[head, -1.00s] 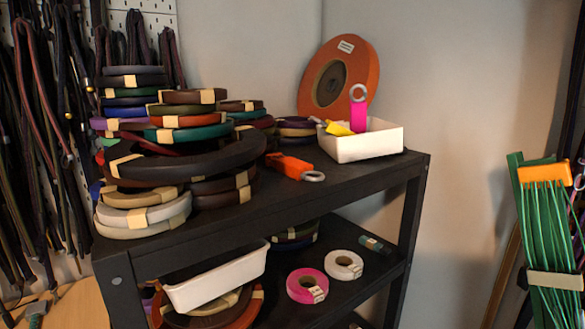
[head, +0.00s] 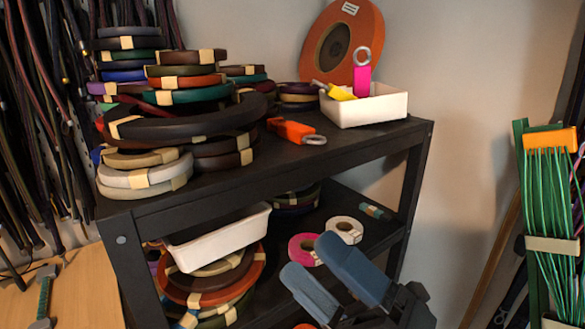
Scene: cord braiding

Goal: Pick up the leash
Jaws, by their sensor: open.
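No single item stands out clearly as the leash. Long dark cords (head: 45,120) hang at the left. Coiled straps with pale bands (head: 190,95) are stacked on the left of the black cart's top shelf (head: 345,152). A large dark coil (head: 185,124) lies tilted across the front of the stack. My gripper (head: 313,258), with two blue-grey fingers, is at the lower middle, in front of the cart. It is open, with nothing visible between the fingers, and apart from the coils. It hides part of the lower shelf.
The top shelf also bears an orange tag with a ring (head: 296,131), a white box (head: 375,106) and an orange spool (head: 335,42). A white tray (head: 218,238), more coils and pink (head: 302,250) and white (head: 345,229) rolls are below. Green cords (head: 552,195) hang at right.

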